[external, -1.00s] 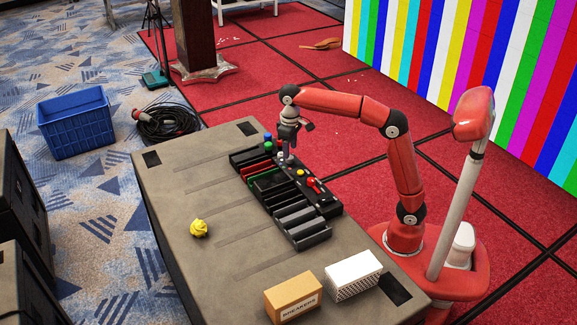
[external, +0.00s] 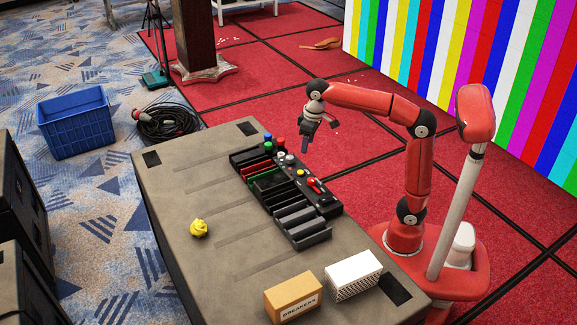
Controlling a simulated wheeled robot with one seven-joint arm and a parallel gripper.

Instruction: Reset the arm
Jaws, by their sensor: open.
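My red arm (external: 425,160) rises from its base at the right and bends over toward the table. My gripper (external: 306,145) hangs pointing down at the arm's end, above the far right edge of the table. It is open, and I see nothing held in it. Just left of it and lower is a dark control panel (external: 318,199) with small coloured knobs and a red lever. The gripper is apart from the panel.
The table (external: 185,185) carries a black slotted rack (external: 300,230), a crumpled yellow ball (external: 199,228), a cardboard breakers box (external: 292,297) and a white perforated box (external: 353,275). A blue crate (external: 75,125) and coiled cable (external: 168,122) lie on the floor. The table's left half is mostly clear.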

